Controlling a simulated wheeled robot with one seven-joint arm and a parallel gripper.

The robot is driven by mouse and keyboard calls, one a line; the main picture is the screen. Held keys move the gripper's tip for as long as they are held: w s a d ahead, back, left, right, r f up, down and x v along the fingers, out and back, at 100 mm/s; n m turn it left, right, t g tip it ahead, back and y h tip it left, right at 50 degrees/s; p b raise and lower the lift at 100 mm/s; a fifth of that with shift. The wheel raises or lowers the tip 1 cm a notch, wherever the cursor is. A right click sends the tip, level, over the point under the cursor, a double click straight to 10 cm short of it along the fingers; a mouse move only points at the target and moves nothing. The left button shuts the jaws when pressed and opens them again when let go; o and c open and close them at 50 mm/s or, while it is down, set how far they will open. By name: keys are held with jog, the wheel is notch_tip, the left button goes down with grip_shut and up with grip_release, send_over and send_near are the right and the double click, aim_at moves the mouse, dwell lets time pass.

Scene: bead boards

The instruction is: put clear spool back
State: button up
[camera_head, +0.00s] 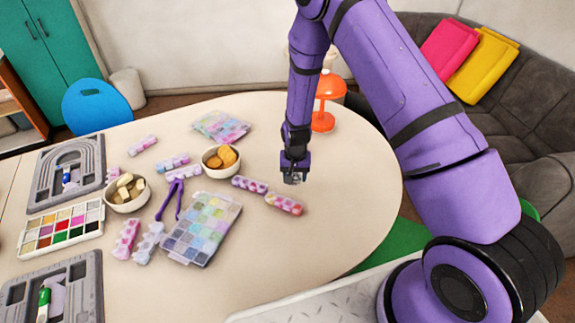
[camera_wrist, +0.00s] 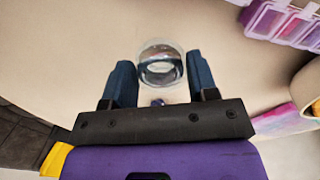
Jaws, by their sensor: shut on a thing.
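My gripper (camera_head: 293,172) points down over the right part of the table and is shut on the clear spool. In the wrist view the clear spool (camera_wrist: 160,64) is a round, see-through piece between the two dark blue fingers of my gripper (camera_wrist: 161,80). In the head view the spool (camera_head: 292,179) shows only as a small greyish piece under the fingers. I cannot tell whether it touches the table top. A small dark bluish bit (camera_wrist: 157,102) shows below the spool in the wrist view.
Two bead strips, one purple (camera_head: 249,184) and one orange-pink (camera_head: 284,204), lie close to my gripper. A bead case (camera_head: 202,228), bowls (camera_head: 221,158) and grey boards (camera_head: 67,172) fill the left. An orange lamp (camera_head: 329,100) stands behind. The table's right side is clear.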

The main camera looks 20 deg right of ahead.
jog(key=w, duration=0.7)
jog(key=w+f, duration=0.1)
jog(key=w, duration=0.2)
jog(key=shift+w+d, duration=0.15)
jog(key=shift+d, duration=0.2)
jog(key=shift+w+f, duration=0.15)
jog(key=shift+f, duration=1.55)
jog(key=shift+f, duration=0.15)
jog(key=o, duration=1)
jog(key=shift+c, duration=0.2)
